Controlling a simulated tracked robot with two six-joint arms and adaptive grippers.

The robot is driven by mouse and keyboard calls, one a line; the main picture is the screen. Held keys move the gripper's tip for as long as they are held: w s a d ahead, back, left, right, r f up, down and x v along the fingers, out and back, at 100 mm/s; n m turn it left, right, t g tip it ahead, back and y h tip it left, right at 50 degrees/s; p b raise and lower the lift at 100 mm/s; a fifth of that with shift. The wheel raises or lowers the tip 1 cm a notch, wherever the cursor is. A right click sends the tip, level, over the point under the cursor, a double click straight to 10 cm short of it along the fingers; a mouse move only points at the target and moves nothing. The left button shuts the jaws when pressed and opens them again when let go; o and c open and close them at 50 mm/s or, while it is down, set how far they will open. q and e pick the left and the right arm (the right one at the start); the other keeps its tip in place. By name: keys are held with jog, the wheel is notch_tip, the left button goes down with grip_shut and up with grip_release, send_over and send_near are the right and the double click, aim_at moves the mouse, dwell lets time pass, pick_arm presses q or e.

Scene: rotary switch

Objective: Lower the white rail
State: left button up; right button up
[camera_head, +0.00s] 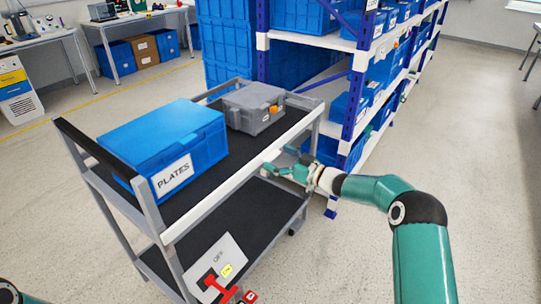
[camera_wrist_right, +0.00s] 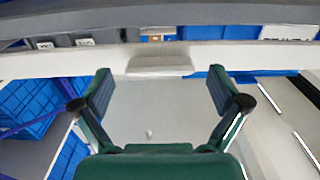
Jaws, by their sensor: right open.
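The white rail (camera_head: 225,187) runs along the near long side of the grey cart, at the edge of its upper shelf. In the right wrist view the white rail (camera_wrist_right: 60,64) crosses the picture from side to side, with a raised white block (camera_wrist_right: 160,66) at its middle. My right gripper (camera_head: 276,170) is beside the rail, toward its far half. In the wrist view my right gripper (camera_wrist_right: 161,88) is open, its fingers spread to either side of the block, with nothing between them. Contact with the rail cannot be told. My left gripper is out of view.
The cart's upper shelf carries a blue box marked PLATES (camera_head: 170,145) and a grey case (camera_head: 252,106). A panel with a red handle (camera_head: 214,286) is at the cart's lower near end. Shelving with blue bins (camera_head: 300,15) stands behind. Floor at right is clear.

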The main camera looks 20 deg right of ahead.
jog(key=shift+x, duration=1.05)
jog(key=shift+s+r, duration=0.1)
jog(key=shift+r, duration=0.1)
jog(key=c, duration=1.7)
notch_tip(320, 180, down, 6)
jog(key=b, duration=0.4)
jog(key=shift+a, duration=0.1)
